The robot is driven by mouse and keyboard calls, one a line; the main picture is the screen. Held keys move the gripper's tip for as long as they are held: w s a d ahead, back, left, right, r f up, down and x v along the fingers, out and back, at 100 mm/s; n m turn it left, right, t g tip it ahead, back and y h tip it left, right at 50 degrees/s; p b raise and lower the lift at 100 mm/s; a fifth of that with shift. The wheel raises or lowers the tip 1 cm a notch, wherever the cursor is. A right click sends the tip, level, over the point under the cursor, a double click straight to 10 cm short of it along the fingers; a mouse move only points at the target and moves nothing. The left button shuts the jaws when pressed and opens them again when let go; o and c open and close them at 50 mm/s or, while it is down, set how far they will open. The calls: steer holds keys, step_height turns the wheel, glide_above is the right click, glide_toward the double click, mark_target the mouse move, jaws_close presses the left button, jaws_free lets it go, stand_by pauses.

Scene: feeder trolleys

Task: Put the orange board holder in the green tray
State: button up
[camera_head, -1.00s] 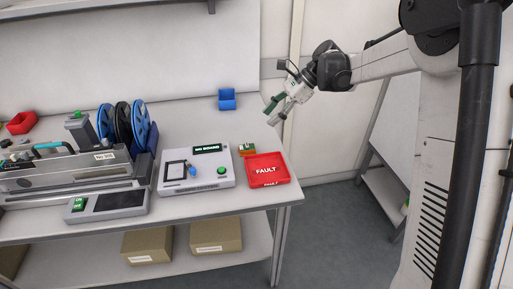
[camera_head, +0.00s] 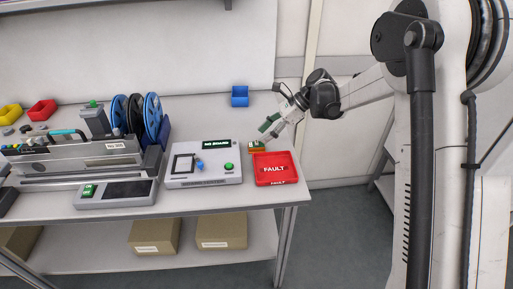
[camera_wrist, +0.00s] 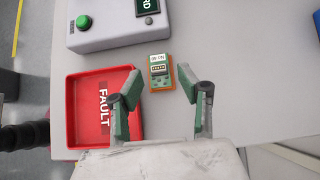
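The orange board holder (camera_head: 256,147) sits on the bench just behind the red FAULT tray, with a green board and a white label on it. It also shows in the wrist view (camera_wrist: 154,86), lying ahead of the fingers. My gripper (camera_head: 264,133) is open and empty above the bench, near the holder. In the wrist view its green-padded fingers (camera_wrist: 165,92) are spread apart, the holder between and beyond their tips. No green tray shows in either view.
The red FAULT tray (camera_head: 272,169) stands empty close to the holder. A grey tester (camera_head: 204,166) with a green button is to its left. A blue bin (camera_head: 240,96) stands at the back. Reels (camera_head: 136,116) and a feeder machine (camera_head: 66,162) fill the left. Bare bench lies right of the holder.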

mark_target(257, 141)
steer(key=x, duration=0.5)
steer(key=shift+s+d+f, duration=0.15)
steer(key=shift+f, duration=0.1)
jaws_close()
steer(key=shift+r, duration=0.15)
